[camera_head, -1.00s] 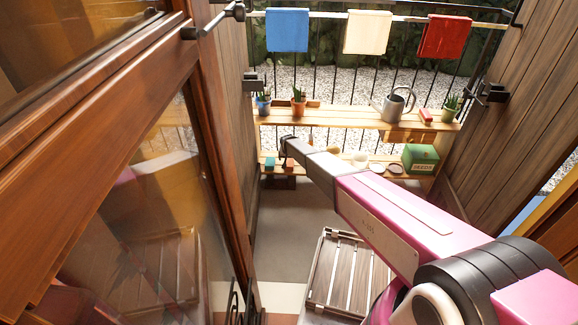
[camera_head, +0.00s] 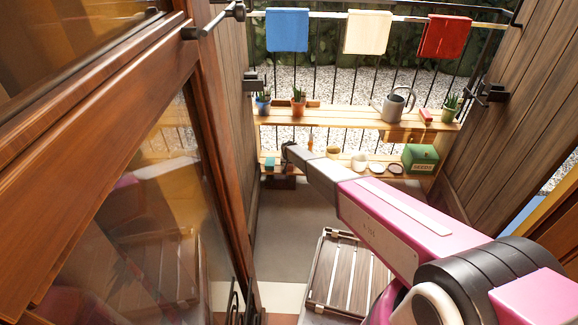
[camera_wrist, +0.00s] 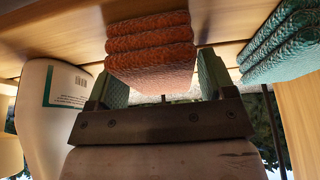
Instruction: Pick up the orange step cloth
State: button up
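The orange step cloth (camera_wrist: 151,42) is a folded, ribbed stack on a wooden shelf, close ahead of my gripper (camera_wrist: 160,84) in the wrist view. The gripper is open, with its greenish fingers spread to either side of the cloth's near end. I cannot tell whether either finger touches it. In the head view my gripper (camera_head: 288,152) is at the left end of the lower shelf (camera_head: 345,168), and the orange cloth is hidden behind it.
A teal folded cloth (camera_wrist: 285,42) lies beside the orange one; it also shows in the head view (camera_head: 270,163). A white labelled bottle (camera_wrist: 48,115) stands close on the other side. A slatted stool (camera_head: 345,275) stands on the floor. A glass-panelled door (camera_head: 165,215) is at left.

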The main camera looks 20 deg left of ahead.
jog(key=c, duration=0.6)
jog(key=shift+r, duration=0.45)
notch_tip(320, 180, up, 4)
jog(key=shift+f, duration=0.2)
jog(key=s+a+r, duration=0.1)
jog(key=s+r, duration=0.1)
jog(key=s, duration=0.1)
jog(key=s+a+r, duration=0.2)
jog(key=s, duration=0.2)
jog(key=s+a+r, duration=0.2)
jog(key=s, duration=0.1)
jog(key=shift+s+a+r, duration=0.1)
jog(key=shift+s+r, duration=0.15)
jog(key=shift+r, duration=0.05)
